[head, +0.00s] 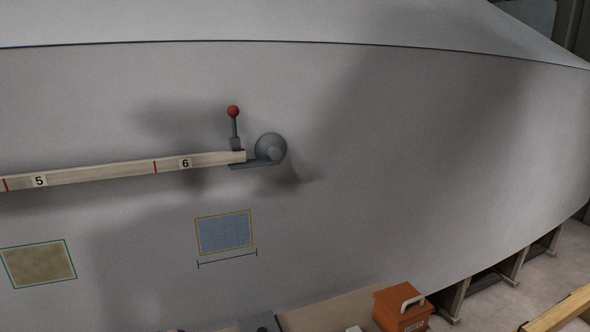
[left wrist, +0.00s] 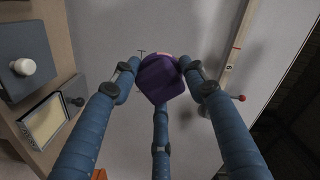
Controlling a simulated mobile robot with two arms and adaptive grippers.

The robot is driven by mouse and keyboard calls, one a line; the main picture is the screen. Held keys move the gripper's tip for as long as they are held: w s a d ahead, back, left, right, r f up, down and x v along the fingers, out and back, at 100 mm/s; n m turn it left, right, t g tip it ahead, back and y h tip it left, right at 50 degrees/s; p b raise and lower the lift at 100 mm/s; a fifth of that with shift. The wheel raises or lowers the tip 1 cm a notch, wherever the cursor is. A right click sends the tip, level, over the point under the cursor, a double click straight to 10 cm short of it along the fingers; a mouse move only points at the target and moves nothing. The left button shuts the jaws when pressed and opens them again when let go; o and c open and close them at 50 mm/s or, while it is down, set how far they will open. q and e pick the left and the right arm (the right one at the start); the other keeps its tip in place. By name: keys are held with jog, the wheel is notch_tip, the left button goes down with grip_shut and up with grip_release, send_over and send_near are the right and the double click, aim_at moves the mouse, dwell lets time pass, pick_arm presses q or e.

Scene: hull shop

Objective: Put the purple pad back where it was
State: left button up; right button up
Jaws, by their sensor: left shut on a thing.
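The purple pad (left wrist: 161,80) shows in the left wrist view, between the fingers of my left gripper (left wrist: 160,73). The blue jointed fingers are shut on it. A grey surface lies behind the pad; I cannot tell whether they touch. A short pinkish strip shows at the pad's far edge. A tan patch (head: 38,264) with a green border is at lower left.
A wooden batten (head: 120,170) marked 5 and 6 runs across the hull to a grey round holder (head: 270,148) and red-knobbed lever (head: 233,112). An orange box (head: 402,309) stands below. In the left wrist view, a grey block with a white knob (left wrist: 24,68) is at left.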

pick_arm(q)
jog(key=shift+r+p, duration=0.35)
jog(key=shift+r, duration=0.1)
notch_tip(320, 180, up, 23)
jog(key=s+d+m+t+h+p, duration=0.1)
jog(key=m+h+p, duration=0.3)
jog(key=p, duration=1.8)
jog(key=d+h, duration=0.1)
jog(key=h, duration=0.1)
jog(key=shift+s+d+m+h, duration=0.25)
jog(key=shift+s+m+h, duration=0.05)
jog(key=shift+s, duration=0.1)
pick_arm(e)
jog(key=s+a+r, duration=0.3)
jog(key=a+r, duration=0.1)
jog(key=r, duration=0.2)
jog(key=s+a+r+g, duration=0.1)
jog(key=s+a+r, duration=0.2)
jog(key=r, duration=0.4)
jog(key=s+a+r+g+y, duration=0.1)
jog(key=s+a+r, duration=0.2)
jog(key=a+r, duration=0.2)
jog(key=shift+a+r, duration=0.25)
jog(key=shift+r, duration=0.55)
